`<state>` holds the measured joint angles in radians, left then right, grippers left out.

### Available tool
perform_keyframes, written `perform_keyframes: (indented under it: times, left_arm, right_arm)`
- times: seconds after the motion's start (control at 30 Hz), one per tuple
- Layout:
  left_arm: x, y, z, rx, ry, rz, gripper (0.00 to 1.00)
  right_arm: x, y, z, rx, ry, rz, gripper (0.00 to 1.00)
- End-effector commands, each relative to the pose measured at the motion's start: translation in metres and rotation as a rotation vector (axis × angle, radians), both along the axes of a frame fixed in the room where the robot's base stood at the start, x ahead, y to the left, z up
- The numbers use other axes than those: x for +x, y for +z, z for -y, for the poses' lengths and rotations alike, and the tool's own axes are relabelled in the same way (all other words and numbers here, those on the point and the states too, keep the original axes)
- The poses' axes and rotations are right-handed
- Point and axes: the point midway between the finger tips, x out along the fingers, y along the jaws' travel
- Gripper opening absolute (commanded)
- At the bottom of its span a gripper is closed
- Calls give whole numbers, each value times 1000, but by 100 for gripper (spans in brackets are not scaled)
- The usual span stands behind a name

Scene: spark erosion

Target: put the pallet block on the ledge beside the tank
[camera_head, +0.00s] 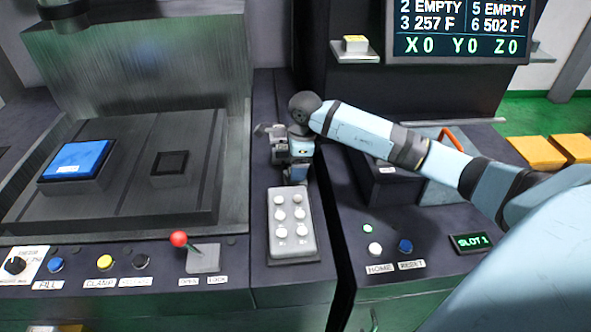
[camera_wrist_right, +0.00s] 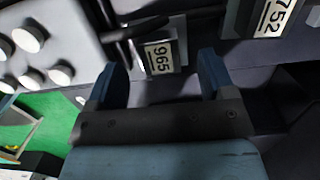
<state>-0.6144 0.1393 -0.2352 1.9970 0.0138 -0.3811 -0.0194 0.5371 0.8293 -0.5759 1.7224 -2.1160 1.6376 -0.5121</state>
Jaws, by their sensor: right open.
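My right gripper (camera_head: 290,172) is over the dark ledge (camera_head: 268,92) beside the tank, just behind the keypad. In the right wrist view its two fingers (camera_wrist_right: 162,85) stand apart with nothing gripped. A grey metal piece labelled 965 (camera_wrist_right: 160,58) lies just beyond the gap between them, with a dark bar at its side. Another labelled piece, 752 (camera_wrist_right: 272,18), is at the top right. I cannot tell which is the pallet block. In the head view the gripper partly hides the ledge there. The tank (camera_head: 120,200) is to the left. My left gripper is out of view.
A grey keypad (camera_head: 292,225) stands on the ledge in front of the gripper. A blue block (camera_head: 77,160) and a dark square (camera_head: 170,162) are in the tank. A red-knobbed lever (camera_head: 180,240) stands at the front.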

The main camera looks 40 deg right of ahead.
Motion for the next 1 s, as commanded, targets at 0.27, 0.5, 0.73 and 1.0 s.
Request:
perform_keyframes:
  times: [0.27,0.5,0.73,1.0]
  left_arm:
    - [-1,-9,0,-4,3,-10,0]
    - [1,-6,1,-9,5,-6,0]
    - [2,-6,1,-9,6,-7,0]
    - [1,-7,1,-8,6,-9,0]
  right_arm:
    - [-3,61,7,-1,0,4,76]
    - [-5,89,9,0,0,1,76]
    - [-6,94,9,0,-1,0,76]
    - [-6,94,10,0,0,0,76]
